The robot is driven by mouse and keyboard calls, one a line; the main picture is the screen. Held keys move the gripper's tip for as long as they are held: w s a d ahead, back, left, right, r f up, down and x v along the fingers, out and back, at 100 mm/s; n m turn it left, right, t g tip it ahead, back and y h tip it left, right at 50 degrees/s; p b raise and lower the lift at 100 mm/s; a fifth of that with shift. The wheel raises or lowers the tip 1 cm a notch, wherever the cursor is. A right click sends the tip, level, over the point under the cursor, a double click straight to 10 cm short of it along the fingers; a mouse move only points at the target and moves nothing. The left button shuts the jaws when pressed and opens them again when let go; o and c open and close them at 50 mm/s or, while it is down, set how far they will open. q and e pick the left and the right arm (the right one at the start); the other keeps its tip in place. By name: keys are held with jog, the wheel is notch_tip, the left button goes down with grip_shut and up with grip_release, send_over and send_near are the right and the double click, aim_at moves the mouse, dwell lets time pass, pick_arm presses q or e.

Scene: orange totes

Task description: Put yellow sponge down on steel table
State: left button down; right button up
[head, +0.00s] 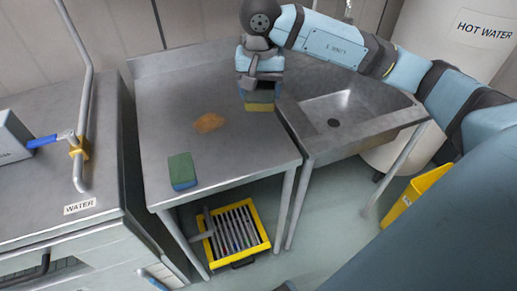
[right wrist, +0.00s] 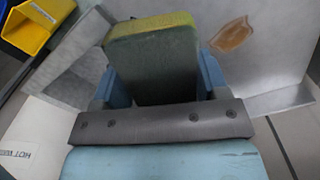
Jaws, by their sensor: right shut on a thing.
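My right gripper (head: 260,84) is shut on the yellow sponge (head: 260,104), whose yellow part shows below the fingers. In the right wrist view the sponge (right wrist: 152,68) stands between the two blue fingers, with a dark green face and a yellow edge at the top. The steel table (head: 225,148) is below and behind the sponge, which appears over its right side near the sink. I cannot tell whether the sponge touches the tabletop. My left gripper is not in view.
A green-topped sponge (head: 182,171) lies at the table's front left. An orange-brown stain (head: 208,123) marks the middle, also in the wrist view (right wrist: 230,36). A sink (head: 345,112) adjoins on the right. A yellow crate (head: 262,225) sits below. The table's front right is clear.

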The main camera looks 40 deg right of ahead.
send_over(260, 153)
notch_tip(260, 153, down, 14)
jog(key=shift+f, duration=0.95)
notch_tip(260, 153, down, 3)
jog(key=shift+f, duration=0.2)
jog(key=shift+f, duration=0.2)
jog(key=o, duration=0.8)
